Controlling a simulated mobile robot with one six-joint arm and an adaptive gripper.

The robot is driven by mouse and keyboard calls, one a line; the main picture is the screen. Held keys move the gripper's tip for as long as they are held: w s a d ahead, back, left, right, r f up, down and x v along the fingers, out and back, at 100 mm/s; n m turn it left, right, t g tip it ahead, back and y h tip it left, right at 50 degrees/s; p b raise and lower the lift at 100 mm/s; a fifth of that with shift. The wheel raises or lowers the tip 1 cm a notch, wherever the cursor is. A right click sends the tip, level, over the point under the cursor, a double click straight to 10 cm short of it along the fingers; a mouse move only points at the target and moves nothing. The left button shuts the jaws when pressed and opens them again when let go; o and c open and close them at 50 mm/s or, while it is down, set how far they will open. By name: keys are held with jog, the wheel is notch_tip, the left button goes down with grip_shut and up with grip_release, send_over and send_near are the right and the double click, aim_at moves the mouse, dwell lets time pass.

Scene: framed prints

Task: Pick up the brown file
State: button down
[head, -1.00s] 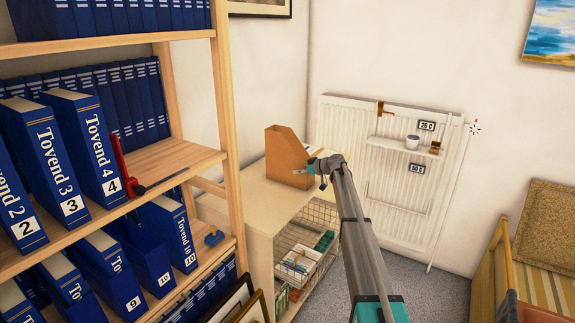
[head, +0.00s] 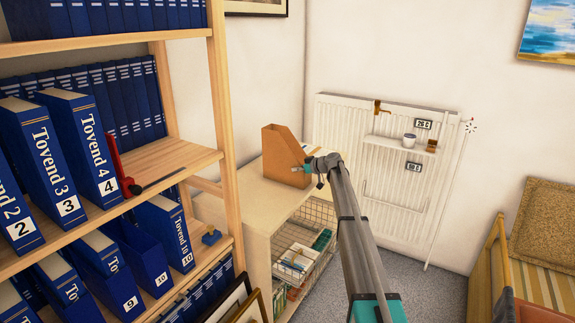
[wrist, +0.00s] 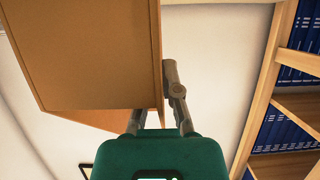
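The brown file (head: 284,158), an upright magazine holder with a slanted top, stands on the pale cabinet (head: 262,208). In the wrist view, the brown file (wrist: 95,55) is large and close at the upper left. My gripper (head: 308,164) is at the file's right edge in the head view. In the wrist view, my gripper's (wrist: 155,95) right finger lies right beside the file's edge. The left finger is partly hidden behind the file. The fingers are apart, but I cannot tell whether they press on it.
A wooden shelf (head: 190,160) with blue binders stands at the left. A white radiator (head: 340,130) with a small shelf and cup (head: 409,139) is behind. Wire baskets (head: 300,257) sit in the cabinet. A cushioned wooden seat (head: 540,240) is at the right.

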jog(key=shift+r, duration=0.15)
jog(key=s+a+r+p, duration=0.1)
jog(key=s+r+p, duration=1.1)
jog(key=s+p, duration=0.1)
jog(key=shift+s+a+r, duration=0.15)
jog(key=shift+s+r, duration=0.2)
jog(key=shift+s, duration=0.15)
dwell(0.6)
